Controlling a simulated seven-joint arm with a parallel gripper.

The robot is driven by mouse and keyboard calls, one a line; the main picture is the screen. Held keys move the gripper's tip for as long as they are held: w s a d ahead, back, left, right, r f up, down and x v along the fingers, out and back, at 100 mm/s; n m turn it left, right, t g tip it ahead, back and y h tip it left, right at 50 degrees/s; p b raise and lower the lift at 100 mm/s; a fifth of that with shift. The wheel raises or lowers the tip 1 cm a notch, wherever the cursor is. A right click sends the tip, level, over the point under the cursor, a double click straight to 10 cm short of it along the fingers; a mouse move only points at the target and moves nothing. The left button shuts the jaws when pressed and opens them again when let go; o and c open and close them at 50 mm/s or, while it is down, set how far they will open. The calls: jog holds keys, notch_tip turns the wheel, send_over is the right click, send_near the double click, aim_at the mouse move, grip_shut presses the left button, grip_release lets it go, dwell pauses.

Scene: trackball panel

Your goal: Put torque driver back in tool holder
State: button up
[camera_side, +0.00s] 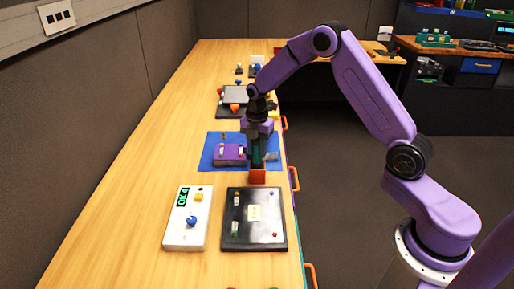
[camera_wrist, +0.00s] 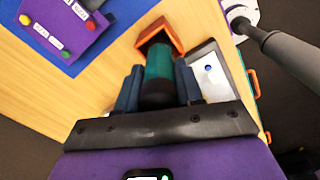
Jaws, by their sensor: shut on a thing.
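My gripper (camera_wrist: 158,90) is shut on the torque driver (camera_wrist: 159,68), a teal cylinder with a dark lower part between the two blue-grey fingers. In the side view my gripper (camera_side: 257,160) points down at the table's right edge, and it mostly hides the driver. The orange tool holder (camera_side: 258,178) is right below and in front of the fingers. In the wrist view the holder (camera_wrist: 159,32) is an open orange box at the driver's far end. The driver's end overlaps the holder's opening there; I cannot tell how deep it is inside.
A purple panel (camera_side: 229,154) lies on a blue mat (camera_side: 211,161) left of my gripper. A black panel (camera_side: 254,232) and a white panel (camera_side: 187,231) lie nearer the camera. The table's left side is clear.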

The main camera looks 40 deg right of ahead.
jog(key=o, duration=1)
jog(key=shift+o, duration=0.2)
notch_tip(320, 180, up, 12)
jog(key=shift+r, duration=0.1)
jog(key=shift+a, duration=0.1)
jog(key=s+a+r+m, duration=0.35)
jog(key=s+a, duration=0.75)
jog(key=s, duration=0.5)
jog(key=s+d+f+m, duration=0.1)
jog(key=s+m, duration=0.1)
jog(key=s, duration=0.9)
jog(key=s+d+f+m, duration=0.1)
jog(key=s+m, duration=0.2)
jog(key=s, duration=0.8)
jog(key=shift+s+f+m, duration=0.2)
jog(key=shift+f+m, duration=0.05)
jog(key=shift+m, duration=0.1)
